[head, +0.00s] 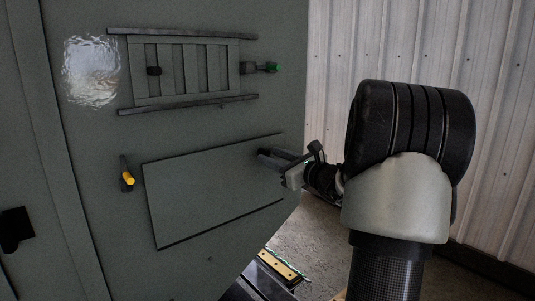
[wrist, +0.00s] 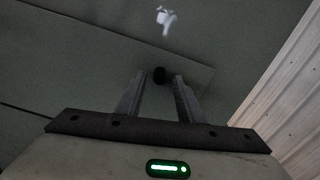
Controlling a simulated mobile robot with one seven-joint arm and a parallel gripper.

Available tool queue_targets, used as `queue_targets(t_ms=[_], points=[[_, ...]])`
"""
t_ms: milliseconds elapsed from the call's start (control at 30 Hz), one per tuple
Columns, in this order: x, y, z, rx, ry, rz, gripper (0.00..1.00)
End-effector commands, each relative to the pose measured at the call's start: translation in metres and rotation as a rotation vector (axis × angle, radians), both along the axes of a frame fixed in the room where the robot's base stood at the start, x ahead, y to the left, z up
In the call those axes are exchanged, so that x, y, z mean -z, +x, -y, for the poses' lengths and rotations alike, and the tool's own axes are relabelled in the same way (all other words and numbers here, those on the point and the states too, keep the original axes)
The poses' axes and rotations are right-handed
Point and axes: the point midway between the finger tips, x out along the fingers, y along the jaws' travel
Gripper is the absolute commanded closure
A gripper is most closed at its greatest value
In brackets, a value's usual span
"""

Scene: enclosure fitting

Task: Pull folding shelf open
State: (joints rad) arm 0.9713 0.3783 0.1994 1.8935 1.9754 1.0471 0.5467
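The folding shelf (head: 208,192) is a flat grey-green panel lying against the enclosure wall, its dark lower edge showing in the head view. It also shows in the wrist view (wrist: 70,85). My gripper (head: 264,155) is at the panel's upper right part. In the wrist view its two fingers (wrist: 158,80) are apart. In the head view the knob is hidden by the gripper.
A yellow-ended handle (head: 128,179) is left of the shelf. A corrugated wall (head: 420,40) stands to the right. A yellow-edged item (head: 281,266) lies below.

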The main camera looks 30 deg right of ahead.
Motion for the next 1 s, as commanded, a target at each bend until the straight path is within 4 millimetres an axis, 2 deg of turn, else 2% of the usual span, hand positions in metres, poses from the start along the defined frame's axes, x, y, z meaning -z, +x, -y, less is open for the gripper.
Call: queue_targets(t_ms=[100, 200, 533, 567, 700, 767, 1000], points=[[-0.001, 0.016, -0.003, -0.002, 0.0, 0.001, 0.66], [0.0, 0.023, -0.003, 0.0, 0.0, 0.0, 0.66], [0.0, 0.027, -0.004, 0.0, -0.001, 0.0, 0.66], [0.0, 0.027, -0.004, 0.0, -0.001, 0.0, 0.68], [0.0, 0.027, -0.004, 0.0, -0.001, 0.0, 0.91], [0.0, 0.027, -0.004, 0.0, -0.001, 0.0, 1.0], [0.001, 0.027, -0.003, 0.0, -0.001, 0.001, 1.0]])
